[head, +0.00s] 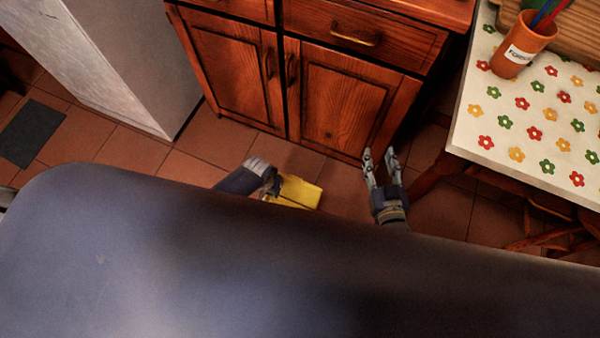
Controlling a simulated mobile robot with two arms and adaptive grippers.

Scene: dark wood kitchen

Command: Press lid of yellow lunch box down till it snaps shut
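The yellow lunch box (299,192) shows in the middle of the head view, partly hidden below by my own body. My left gripper (270,180) is at its left side and touches or overlaps it; its fingers are mostly hidden, so I cannot tell how it holds the box. The lid's state is too small to make out. My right gripper (379,158) is to the right of the box, apart from it. Its two fingers point up the picture with a gap between them, open and empty.
A dark wood cabinet (340,105) with brass handles stands ahead. A table with a flowered cloth (515,125) is at the right, bearing an orange cup (520,50) of pens or utensils. Wooden chair parts (545,237) show under it.

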